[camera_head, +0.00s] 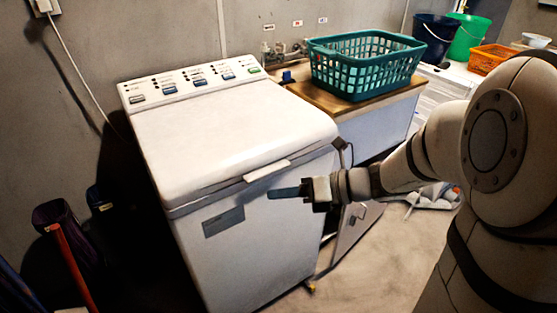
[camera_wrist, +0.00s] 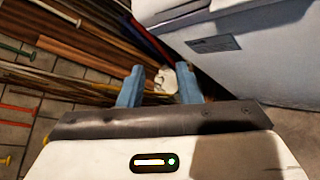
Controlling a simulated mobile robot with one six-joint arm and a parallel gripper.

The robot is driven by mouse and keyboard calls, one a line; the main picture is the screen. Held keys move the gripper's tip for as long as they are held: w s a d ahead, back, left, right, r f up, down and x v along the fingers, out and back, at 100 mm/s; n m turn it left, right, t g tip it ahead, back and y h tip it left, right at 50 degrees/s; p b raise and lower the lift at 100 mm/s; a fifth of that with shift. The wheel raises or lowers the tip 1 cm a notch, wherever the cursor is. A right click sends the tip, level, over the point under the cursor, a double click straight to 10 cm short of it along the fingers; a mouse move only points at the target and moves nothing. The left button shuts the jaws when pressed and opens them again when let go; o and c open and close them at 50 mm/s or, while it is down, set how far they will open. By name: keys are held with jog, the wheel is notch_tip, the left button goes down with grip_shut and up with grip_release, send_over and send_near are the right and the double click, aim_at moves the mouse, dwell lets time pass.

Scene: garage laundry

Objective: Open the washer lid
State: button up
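The white top-loading washer (camera_head: 235,255) stands against the grey wall with its lid (camera_head: 220,130) down. A pale handle tab (camera_head: 267,170) sticks out from the lid's front edge. My gripper (camera_head: 285,192) is in front of the washer's front face, a little below and to the right of the handle. In the wrist view my gripper (camera_wrist: 160,84) shows two blue fingers apart with nothing held between them. The washer (camera_wrist: 265,60) also shows there at the upper right, beyond the fingers, with its dark label (camera_wrist: 213,44).
Right of the washer, a teal laundry basket (camera_head: 365,65) sits on a wooden-topped counter (camera_head: 350,105). Buckets (camera_head: 435,35) and an orange basket (camera_head: 490,58) are farther right. A purple bin (camera_head: 58,222) and long-handled tools (camera_head: 72,268) stand left of the washer.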

aim_at(273, 173)
jog(key=w+d+f+m+t+y+b, duration=0.2)
jog(key=w+d+f+m+t+b, duration=0.25)
jog(key=w+f+m+t, duration=0.55)
jog(key=w+a+r+m+g, duration=0.1)
jog(key=a, duration=0.1)
jog(key=w+a+m+g+b, duration=0.1)
jog(key=w+a, duration=0.1)
jog(key=w+a+r+m+b, duration=0.1)
jog(key=a, duration=0.1)
jog(key=shift+w+a+r+m+g, duration=0.25)
jog(key=shift+a+r+m+g, duration=0.05)
jog(key=shift+g, duration=0.1)
grip_shut()
